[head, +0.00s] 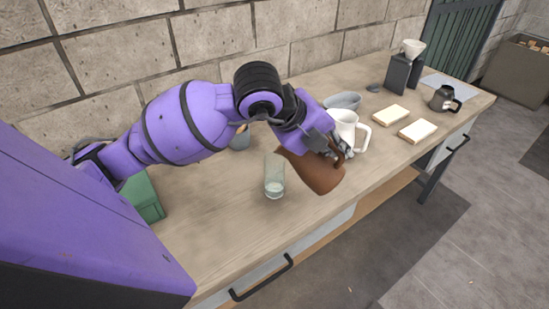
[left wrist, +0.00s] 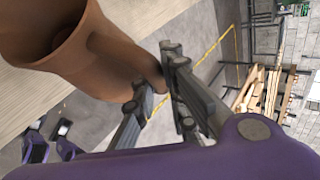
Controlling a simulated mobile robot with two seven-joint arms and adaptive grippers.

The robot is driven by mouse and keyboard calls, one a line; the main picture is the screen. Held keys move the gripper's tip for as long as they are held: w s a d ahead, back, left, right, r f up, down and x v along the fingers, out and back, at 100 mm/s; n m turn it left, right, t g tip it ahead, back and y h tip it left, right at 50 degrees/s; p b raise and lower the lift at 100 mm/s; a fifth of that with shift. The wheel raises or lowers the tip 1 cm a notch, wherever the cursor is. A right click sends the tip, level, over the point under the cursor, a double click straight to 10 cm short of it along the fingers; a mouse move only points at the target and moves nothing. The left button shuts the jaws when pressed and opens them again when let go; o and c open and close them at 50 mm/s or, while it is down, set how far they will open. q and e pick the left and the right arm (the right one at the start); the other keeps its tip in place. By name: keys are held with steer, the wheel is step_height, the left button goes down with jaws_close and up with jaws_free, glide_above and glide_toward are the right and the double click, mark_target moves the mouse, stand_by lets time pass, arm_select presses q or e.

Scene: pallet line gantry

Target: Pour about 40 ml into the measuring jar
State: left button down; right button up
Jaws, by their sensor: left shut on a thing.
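A brown jug (head: 313,172) is tilted with its mouth toward the left, beside and above the clear measuring jar (head: 274,176). My left gripper (head: 338,150) is shut on the jug's handle side. In the left wrist view the jug (left wrist: 95,55) shows its open mouth at upper left, and the gripper fingers (left wrist: 158,88) close at its handle. The jar stands upright on the wooden bench. Its lower part looks paler, as if it holds some liquid, but the level is hard to read. No stream is clearly visible. My right gripper is out of view.
A white jug (head: 345,131) stands close behind my gripper on the bench (head: 225,225). A grey bowl (head: 343,101), two pale blocks (head: 391,115), a dark pot (head: 443,98) and a dripper stand (head: 403,72) are farther right. A green box (head: 146,199) is at left.

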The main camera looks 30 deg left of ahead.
arm_select(q)
steer(key=shift+a, duration=0.1)
steer(key=shift+r, duration=0.2)
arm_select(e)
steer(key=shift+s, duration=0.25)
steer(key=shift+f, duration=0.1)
arm_select(q)
steer(key=shift+a+r+h, duration=0.2)
steer(key=shift+r+h, duration=0.1)
steer(key=shift+h, duration=0.1)
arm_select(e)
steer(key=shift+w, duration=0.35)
arm_select(q)
steer(key=shift+a+r, duration=0.15)
steer(key=shift+r, duration=0.05)
steer(key=shift+a+r+n+t, duration=0.1)
steer(key=shift+r+n+t, duration=0.05)
steer(key=shift+n+t, duration=0.15)
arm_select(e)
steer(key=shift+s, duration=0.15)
arm_select(q)
steer(key=shift+a+r+h, duration=0.1)
steer(key=shift+r+h, duration=0.05)
steer(key=shift+h, duration=0.15)
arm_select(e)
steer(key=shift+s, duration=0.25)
